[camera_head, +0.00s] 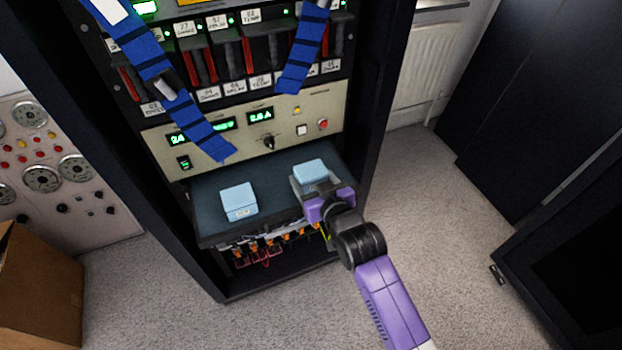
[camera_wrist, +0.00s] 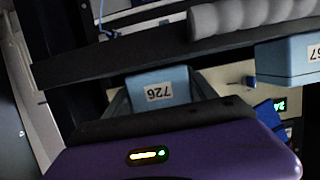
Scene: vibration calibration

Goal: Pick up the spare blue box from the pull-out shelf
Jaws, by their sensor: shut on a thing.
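Two light blue boxes are at the pull-out shelf (camera_head: 208,221) of the dark rack. The left box (camera_head: 238,200) sits on the shelf, apart from my gripper. The right box (camera_head: 311,171) is between the fingers of my gripper (camera_head: 316,182), which is shut on it at the shelf's right front. In the wrist view the held box (camera_wrist: 160,88) shows a white label, upside down, and the other box (camera_wrist: 287,58) is at the right edge. I cannot tell whether the held box touches the shelf.
Above the shelf is a beige panel (camera_head: 286,121) with green displays. Blue straps (camera_head: 190,115) hang in front of the rack's upper units. Orange connectors and cables (camera_head: 268,248) are under the shelf. A cardboard box (camera_head: 38,290) stands at left; carpet (camera_head: 430,200) is clear at right.

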